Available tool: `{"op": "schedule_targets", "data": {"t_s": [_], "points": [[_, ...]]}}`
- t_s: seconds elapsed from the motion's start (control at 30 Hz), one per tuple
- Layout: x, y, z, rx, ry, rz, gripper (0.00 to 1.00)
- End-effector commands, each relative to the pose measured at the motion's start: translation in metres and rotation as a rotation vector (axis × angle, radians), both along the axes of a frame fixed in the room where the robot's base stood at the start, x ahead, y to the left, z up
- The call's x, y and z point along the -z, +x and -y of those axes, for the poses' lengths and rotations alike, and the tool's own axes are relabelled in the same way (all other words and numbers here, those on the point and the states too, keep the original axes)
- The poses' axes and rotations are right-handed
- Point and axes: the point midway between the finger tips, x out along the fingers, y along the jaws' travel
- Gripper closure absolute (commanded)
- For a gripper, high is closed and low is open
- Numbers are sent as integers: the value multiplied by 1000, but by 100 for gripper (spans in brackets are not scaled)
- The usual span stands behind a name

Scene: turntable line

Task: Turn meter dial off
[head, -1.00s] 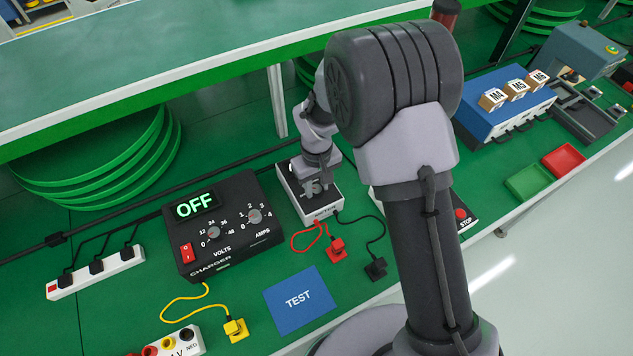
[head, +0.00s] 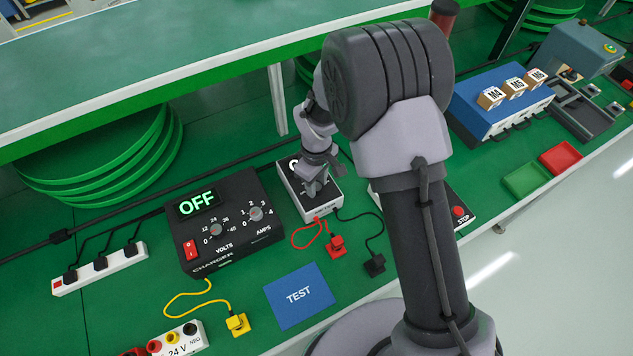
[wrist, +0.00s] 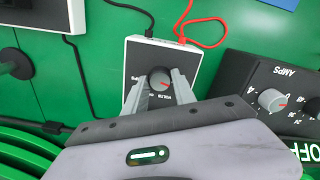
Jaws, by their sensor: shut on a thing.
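The meter is a white box with a dark face (head: 325,201), standing on the green bench right of the charger. My gripper (head: 313,188) is over its face. In the wrist view the meter (wrist: 188,62) has a round black dial (wrist: 160,77) with a red pointer mark. My gripper's two fingers (wrist: 159,90) are on either side of the dial and shut on it. Small lettering beside the dial is partly readable as "VOLTS". My wrist covers part of the meter's face in the head view.
The black charger (head: 232,225) reads OFF, close to the meter's left. Red and black leads run from the meter to a red clip (head: 337,246) and a black clip (head: 374,265). A blue TEST pad (head: 298,296) lies in front.

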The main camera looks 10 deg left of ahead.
Motion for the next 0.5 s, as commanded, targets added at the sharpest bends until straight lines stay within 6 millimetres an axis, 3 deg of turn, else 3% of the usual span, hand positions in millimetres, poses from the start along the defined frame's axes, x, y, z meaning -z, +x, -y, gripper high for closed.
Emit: {"op": "schedule_targets", "data": {"t_s": [0.2, 0.23, 0.3, 0.33, 0.5], "points": [[0, 1, 0, -2, 0, 1, 100], [0, 1, 0, -2, 0, 1, 66], [0, 1, 0, -1, 0, 1, 52], [0, 0, 0, -1, 0, 1, 47], [0, 0, 0, 0, 0, 1, 47]]}}
